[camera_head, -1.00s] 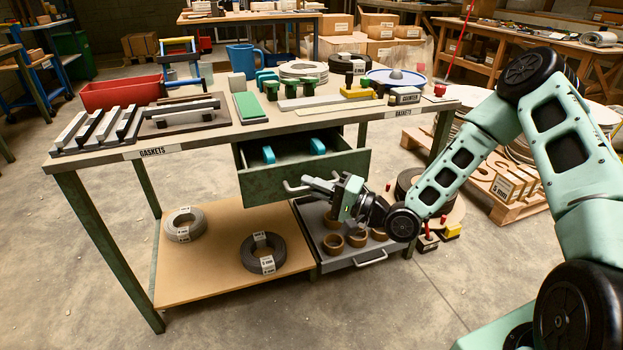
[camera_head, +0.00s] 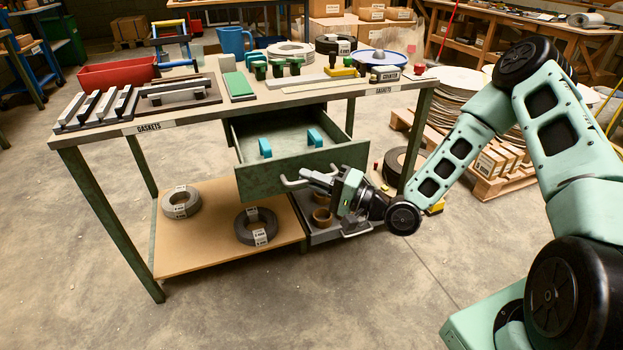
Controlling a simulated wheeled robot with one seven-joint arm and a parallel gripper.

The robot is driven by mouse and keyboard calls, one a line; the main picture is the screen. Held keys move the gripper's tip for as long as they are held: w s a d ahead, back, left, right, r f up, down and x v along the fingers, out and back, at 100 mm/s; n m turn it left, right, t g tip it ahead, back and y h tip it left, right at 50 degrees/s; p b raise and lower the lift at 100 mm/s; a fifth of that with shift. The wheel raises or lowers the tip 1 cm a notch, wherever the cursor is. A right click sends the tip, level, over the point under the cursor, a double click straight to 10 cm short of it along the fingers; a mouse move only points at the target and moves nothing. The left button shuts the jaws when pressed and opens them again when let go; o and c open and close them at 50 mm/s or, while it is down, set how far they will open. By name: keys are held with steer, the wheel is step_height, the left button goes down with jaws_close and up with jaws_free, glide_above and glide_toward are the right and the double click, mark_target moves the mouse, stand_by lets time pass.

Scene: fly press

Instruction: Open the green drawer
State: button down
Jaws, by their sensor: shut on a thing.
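The green drawer (camera_head: 262,182) hangs under the workbench top and stands pulled out well toward me. Two blue pieces (camera_head: 265,147) lie inside it, apart from each other. A bar handle (camera_head: 291,183) is on its front face. My gripper (camera_head: 312,178) is at the right part of this handle, with its fingers shut on it. The fingertips are small in the picture, and the gripper hides the right end of the handle.
The workbench (camera_head: 158,127) carries metal bars, a red bin (camera_head: 118,73) and other items. Its lower shelf (camera_head: 207,244) holds two coils. A grey lower tray (camera_head: 322,231) with brown rings sits under my gripper. The floor in front is clear.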

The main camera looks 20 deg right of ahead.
steer(key=c, duration=1.5)
jaws_free()
steer(key=shift+d, duration=0.1)
steer(key=v, duration=1.7)
steer(key=shift+s+p, duration=0.2)
steer(key=shift+p, duration=0.2)
steer(key=shift+f, duration=0.1)
